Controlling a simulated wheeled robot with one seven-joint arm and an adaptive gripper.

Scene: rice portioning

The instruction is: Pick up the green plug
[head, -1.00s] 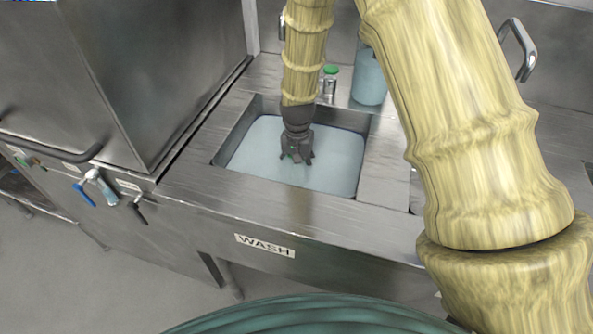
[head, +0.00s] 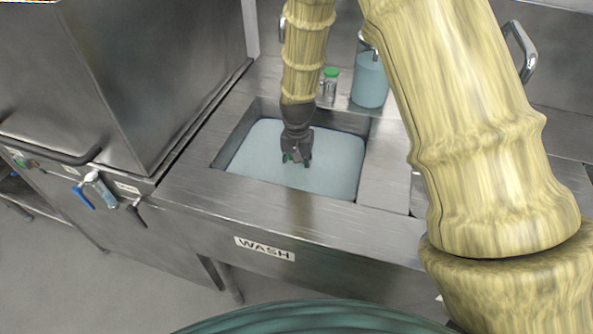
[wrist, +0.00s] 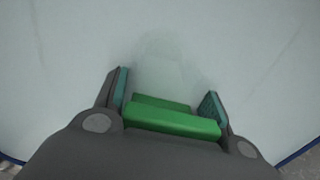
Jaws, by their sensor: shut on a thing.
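The green plug (wrist: 172,120) shows in the wrist view as a bright green bar between the two teal finger pads. My gripper (wrist: 168,100) is shut on it. In the head view my gripper (head: 297,160) points down into the wash basin (head: 232,135), just over or at the pale blue water. The plug is too small and too covered by the fingers to make out clearly there.
A green-capped shaker (head: 330,82) and a blue dispenser bottle (head: 369,80) stand behind the basin. A large steel machine (head: 150,70) is on the left. The steel rim (head: 270,208) with the WASH label is clear in front.

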